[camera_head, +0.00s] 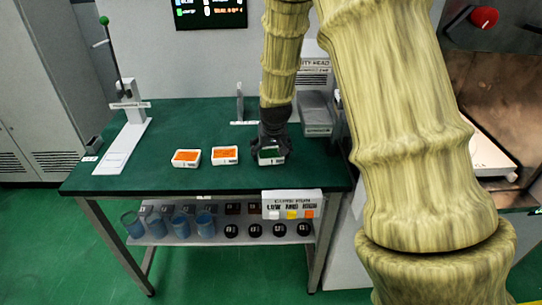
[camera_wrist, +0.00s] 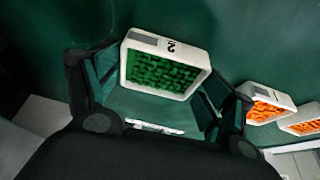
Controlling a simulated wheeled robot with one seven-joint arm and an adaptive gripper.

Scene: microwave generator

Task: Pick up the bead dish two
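The bead dish two (camera_wrist: 165,70) is a white tray of green beads with a "2" on its rim. In the wrist view it lies between the two fingers of my gripper (camera_wrist: 160,88), one finger close along each side. I cannot tell whether the fingers press on it. In the head view my gripper (camera_head: 271,146) points down over the dish (camera_head: 271,160) at the right end of the dish row. The gripper partly covers the dish there. The dish is at or very near the green tabletop (camera_head: 200,120); a small lift cannot be ruled out.
Two white dishes with orange contents (camera_head: 186,158) (camera_head: 225,156) stand to the left. A white stand with a green-tipped lever (camera_head: 124,140) is at the far left. A grey device (camera_head: 316,115) stands behind right. A shelf (camera_head: 180,238) below holds blue cups and black pieces.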

